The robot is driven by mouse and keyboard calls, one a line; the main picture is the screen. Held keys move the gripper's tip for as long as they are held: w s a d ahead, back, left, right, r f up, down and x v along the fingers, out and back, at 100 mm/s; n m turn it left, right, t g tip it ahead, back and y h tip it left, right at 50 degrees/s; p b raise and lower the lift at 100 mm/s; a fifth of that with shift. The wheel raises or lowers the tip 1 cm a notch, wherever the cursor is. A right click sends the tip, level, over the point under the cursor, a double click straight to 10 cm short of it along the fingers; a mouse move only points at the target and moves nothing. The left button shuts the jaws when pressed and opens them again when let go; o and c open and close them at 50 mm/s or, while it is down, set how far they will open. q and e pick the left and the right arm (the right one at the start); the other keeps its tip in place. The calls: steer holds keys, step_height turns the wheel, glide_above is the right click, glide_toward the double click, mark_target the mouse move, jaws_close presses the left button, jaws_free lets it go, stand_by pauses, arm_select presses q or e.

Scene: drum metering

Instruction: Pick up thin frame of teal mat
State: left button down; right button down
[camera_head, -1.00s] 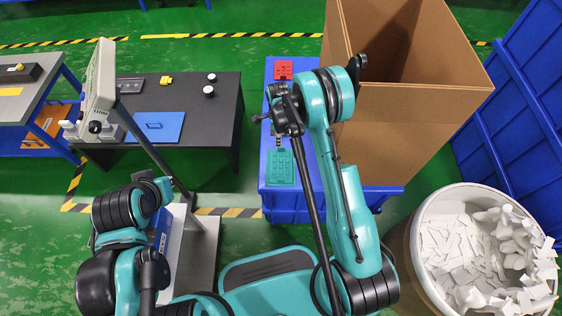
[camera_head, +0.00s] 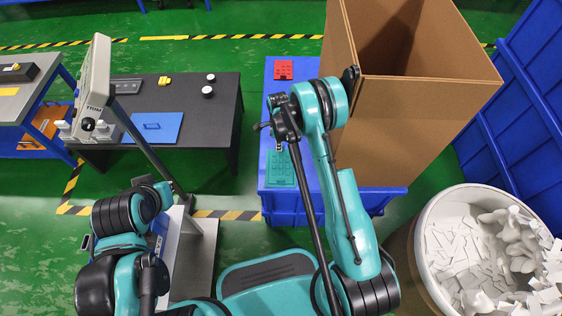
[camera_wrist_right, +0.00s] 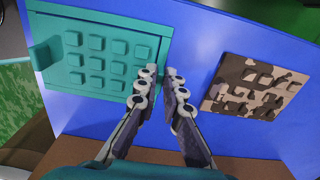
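The teal mat (camera_head: 281,171) lies flat on the blue crate top, nearest its front end. In the right wrist view the teal mat (camera_wrist_right: 90,75) has rows of raised pads, a thin raised frame along its edges and a tab at left. My right gripper (camera_wrist_right: 161,73) is just at the mat's right edge. Its two fingers are a narrow gap apart, with the frame's edge near or between the tips; contact is unclear. In the head view my right gripper (camera_head: 266,127) is small and partly hidden by its arm. My left gripper is not distinguishable beside the folded left arm.
A brown camouflage mat (camera_wrist_right: 255,86) lies right of the gripper on the blue crate (camera_wrist_right: 215,145). A red mat (camera_head: 283,69) lies at the crate's far end. A tall cardboard box (camera_head: 410,130) stands close to the right arm. A white-filled bin (camera_head: 432,262) is at lower right.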

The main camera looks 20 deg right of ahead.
steer(key=shift+r+p, duration=0.3)
steer(key=shift+r, duration=0.2)
steer(key=r, duration=0.1)
steer(key=r+p, duration=0.2)
steer(key=r, duration=0.1)
steer(key=shift+s+a, duration=0.25)
steer(key=shift+s, duration=0.1)
steer(key=s+a+r+p, duration=0.5)
steer(key=s+r, duration=0.4)
steer(key=r, duration=0.2)
steer(key=shift+s+a+p, duration=0.15)
steer(key=shift+a+p, duration=0.1)
steer(key=shift+p, duration=0.45)
